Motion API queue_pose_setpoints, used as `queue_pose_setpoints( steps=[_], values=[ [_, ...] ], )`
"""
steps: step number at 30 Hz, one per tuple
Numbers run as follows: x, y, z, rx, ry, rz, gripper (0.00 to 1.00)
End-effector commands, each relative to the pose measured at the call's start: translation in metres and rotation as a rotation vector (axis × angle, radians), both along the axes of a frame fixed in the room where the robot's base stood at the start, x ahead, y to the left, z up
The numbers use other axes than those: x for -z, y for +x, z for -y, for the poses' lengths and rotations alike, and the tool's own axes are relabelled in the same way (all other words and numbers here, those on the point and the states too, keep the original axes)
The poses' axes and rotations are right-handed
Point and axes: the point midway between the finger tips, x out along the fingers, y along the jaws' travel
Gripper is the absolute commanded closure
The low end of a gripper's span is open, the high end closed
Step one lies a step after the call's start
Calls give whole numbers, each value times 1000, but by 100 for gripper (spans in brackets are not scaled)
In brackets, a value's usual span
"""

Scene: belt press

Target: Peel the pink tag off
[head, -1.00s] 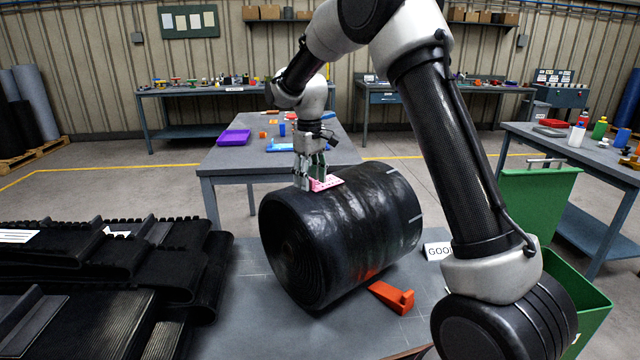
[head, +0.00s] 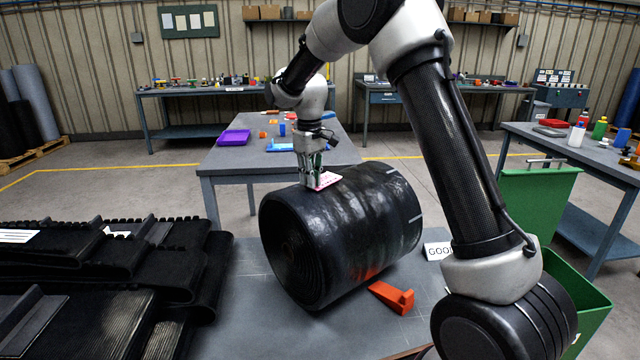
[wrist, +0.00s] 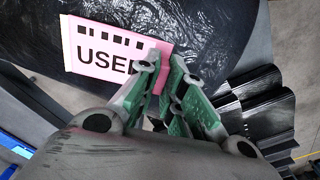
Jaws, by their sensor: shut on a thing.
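The pink tag (head: 328,179) lies on top of the black wrapped roll (head: 380,215). In the wrist view the tag (wrist: 95,50) reads "USE" with the end of the word hidden behind my fingers, and black squares run above the letters. My gripper (head: 311,183) points down onto the top of the roll and is shut on the near end of the tag. In the wrist view my gripper (wrist: 165,65) covers the tag's right edge. The rest of the tag looks flat against the wrap; I cannot tell whether any of it is lifted.
The roll lies on a grey table (head: 240,320) with an orange wedge-shaped tool (head: 392,297) in front. Folded black belts (head: 150,265) are piled at left. A sign reading "GOO" (head: 437,251) is partly hidden by my arm. A green bin (head: 545,205) stands at right.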

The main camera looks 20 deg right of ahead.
Motion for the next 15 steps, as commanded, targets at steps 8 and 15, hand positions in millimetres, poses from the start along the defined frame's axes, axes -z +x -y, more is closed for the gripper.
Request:
queue_pose_setpoints(
  steps=[8,15],
  values=[
    [-16,0,0,0,1,1,100],
    [-32,0,0,0,0,2,100]
  ],
)
